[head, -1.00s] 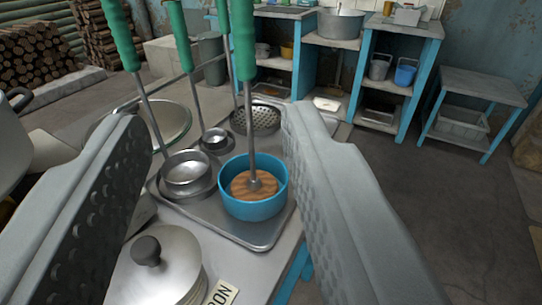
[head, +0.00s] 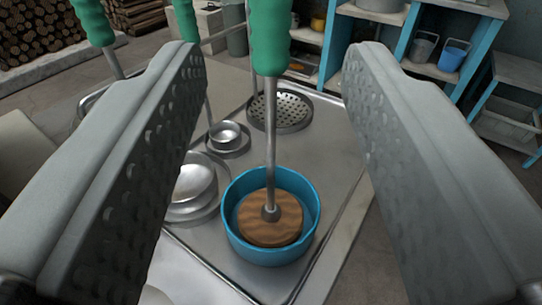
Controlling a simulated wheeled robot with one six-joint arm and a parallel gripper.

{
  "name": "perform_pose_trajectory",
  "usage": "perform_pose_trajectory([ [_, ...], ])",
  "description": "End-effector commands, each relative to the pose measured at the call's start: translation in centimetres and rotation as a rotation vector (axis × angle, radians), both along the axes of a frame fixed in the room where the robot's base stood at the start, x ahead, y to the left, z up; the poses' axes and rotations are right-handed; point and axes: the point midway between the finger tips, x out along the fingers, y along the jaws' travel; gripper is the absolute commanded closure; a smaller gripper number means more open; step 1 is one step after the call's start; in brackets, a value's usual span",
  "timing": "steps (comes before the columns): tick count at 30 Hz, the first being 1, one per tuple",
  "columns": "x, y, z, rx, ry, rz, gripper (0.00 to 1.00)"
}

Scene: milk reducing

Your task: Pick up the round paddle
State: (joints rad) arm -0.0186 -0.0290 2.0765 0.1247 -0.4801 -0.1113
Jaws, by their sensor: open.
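The round paddle (head: 270,218) has a wooden disc at its foot, a thin metal rod and a green grip at the top. Its disc rests inside a blue round tub (head: 270,252), and its rod stands nearly upright. The top of the green grip is cut off by the upper picture edge. My gripper (head: 275,55) is open and empty. Its two grey, dimpled fingers stand wide apart, one on each side of the paddle's grip, with clear gaps on both sides. I cannot tell how far the grip is from the fingertips in depth.
A metal tray (head: 330,180) holds the tub. Blue shelving (head: 405,45) stands behind.

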Motion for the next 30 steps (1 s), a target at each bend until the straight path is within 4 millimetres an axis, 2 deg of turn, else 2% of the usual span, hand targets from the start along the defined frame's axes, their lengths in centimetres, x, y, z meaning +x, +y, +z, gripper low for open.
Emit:
perform_pose_trajectory([
  [4, 2.0, -0.1, 0.0, 0.000, 0.001, 0.000, 0.57],
  [14, 3.5, -0.1, 0.0, 0.000, 0.000, 0.000, 0.57],
  [24, 7.5, -0.1, 0.1, 0.000, 0.002, 0.000, 0.57],
  [30, 8.3, -0.2, 0.2, 0.000, 0.001, 0.000, 0.57],
])
